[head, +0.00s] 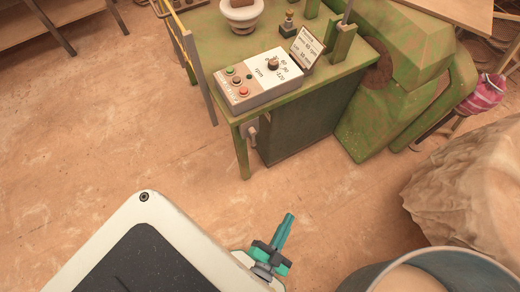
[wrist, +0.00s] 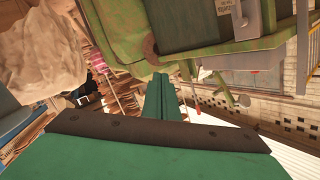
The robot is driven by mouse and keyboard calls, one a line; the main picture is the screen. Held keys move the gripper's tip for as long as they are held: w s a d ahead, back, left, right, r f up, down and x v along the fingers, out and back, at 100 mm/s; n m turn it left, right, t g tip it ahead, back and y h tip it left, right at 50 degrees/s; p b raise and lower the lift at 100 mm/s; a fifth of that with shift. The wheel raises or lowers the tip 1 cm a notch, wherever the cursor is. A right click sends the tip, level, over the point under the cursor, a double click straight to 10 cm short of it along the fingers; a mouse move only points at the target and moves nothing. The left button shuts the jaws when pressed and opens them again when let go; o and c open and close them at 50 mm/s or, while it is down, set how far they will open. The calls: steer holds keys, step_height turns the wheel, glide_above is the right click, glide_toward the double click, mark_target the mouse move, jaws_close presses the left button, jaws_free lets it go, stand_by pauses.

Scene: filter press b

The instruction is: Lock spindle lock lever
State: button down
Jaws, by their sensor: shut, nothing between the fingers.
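The green machine bench (head: 232,62) stands at the top of the head view. No part is clearly marked as the spindle lock lever. A small grey handle-like part (head: 251,131) hangs below the bench's front edge near the leg, and a green upright with a rod (head: 341,45) stands on top; I cannot tell whether either is the lever. My gripper (head: 288,218) is shut and empty, its teal fingers together, over open floor in front of the bench and apart from it. In the wrist view my gripper (wrist: 160,82) points toward the green bench (wrist: 110,30), which appears upside down.
A control box (head: 258,82) with buttons and a dial sits on the bench. A yellow and grey rail (head: 190,60) runs along its left side. A large sack (head: 470,185) and a bucket (head: 455,262) stand at right. The floor (head: 90,120) at left is clear.

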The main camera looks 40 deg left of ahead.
steer(key=w+a+f+m+g+y, duration=0.2)
steer(key=w+a+f+m+y, duration=0.4)
steer(key=w+a+f, duration=1)
steer(key=w+a+y, duration=0.1)
steer(key=a+y, duration=0.1)
steer(key=a, duration=0.1)
steer(key=shift+f+m+y, duration=0.3)
steer(key=shift+m, duration=0.1)
steer(key=shift+a, duration=0.1)
steer(key=w+a, duration=0.4)
steer(key=a, duration=0.4)
steer(key=shift+w+a, duration=0.15)
steer(key=shift+a, duration=0.05)
